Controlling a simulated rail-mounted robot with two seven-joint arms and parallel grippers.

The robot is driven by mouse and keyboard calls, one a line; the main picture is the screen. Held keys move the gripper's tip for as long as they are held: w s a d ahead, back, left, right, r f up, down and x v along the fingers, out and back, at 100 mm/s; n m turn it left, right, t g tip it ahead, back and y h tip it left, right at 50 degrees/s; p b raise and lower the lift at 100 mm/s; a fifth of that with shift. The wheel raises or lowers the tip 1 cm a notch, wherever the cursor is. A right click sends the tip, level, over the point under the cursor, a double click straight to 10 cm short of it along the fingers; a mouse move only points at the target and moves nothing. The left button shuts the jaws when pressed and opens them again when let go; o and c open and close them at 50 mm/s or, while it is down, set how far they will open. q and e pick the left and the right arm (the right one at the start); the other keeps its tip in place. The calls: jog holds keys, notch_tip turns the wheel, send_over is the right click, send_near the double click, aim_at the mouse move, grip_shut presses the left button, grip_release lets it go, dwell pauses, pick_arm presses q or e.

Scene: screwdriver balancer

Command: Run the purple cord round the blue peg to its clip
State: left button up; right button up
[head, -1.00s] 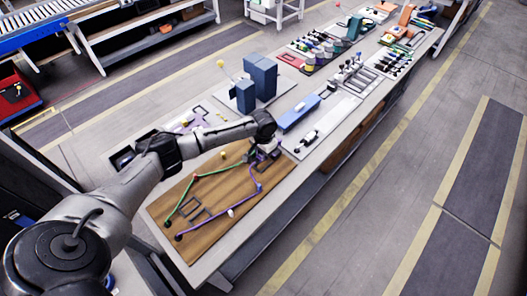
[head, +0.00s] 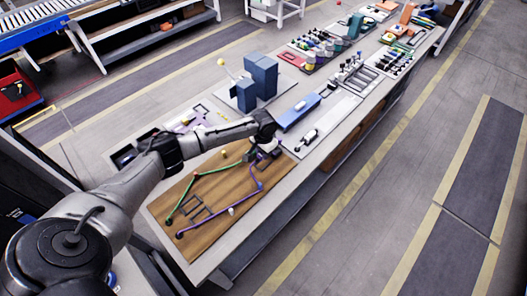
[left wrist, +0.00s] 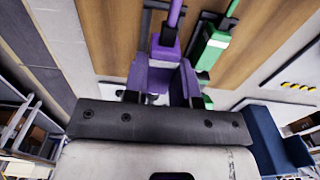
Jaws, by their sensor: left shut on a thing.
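The purple cord (head: 216,219) runs over the brown wooden board (head: 205,242) from its near-left corner. It bends at the small blue peg (head: 261,187) and runs on toward my left gripper (head: 262,158). In the left wrist view the purple end block (left wrist: 165,47) sits at my left gripper (left wrist: 163,92), between purple side pieces; I cannot tell whether these belong to a clip. My left gripper is shut on this cord end at the board's far edge. The arm and hand hide the clip area in the head view. My right gripper is not in view.
A green cord (head: 222,171) runs beside the purple one past a red peg (head: 196,174); its end block (left wrist: 212,47) is close to my left gripper. A white peg (head: 231,211) and yellow peg (head: 224,153) stand on the board. Blue blocks (head: 262,78) stand beyond.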

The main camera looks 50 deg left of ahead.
aim_at(263, 164)
pick_arm(q)
jog(key=shift+f+b, duration=0.45)
jog(key=shift+f, duration=1.3)
jog(key=shift+f, duration=0.6)
jog(key=o, duration=1)
jog(key=shift+c, duration=0.2)
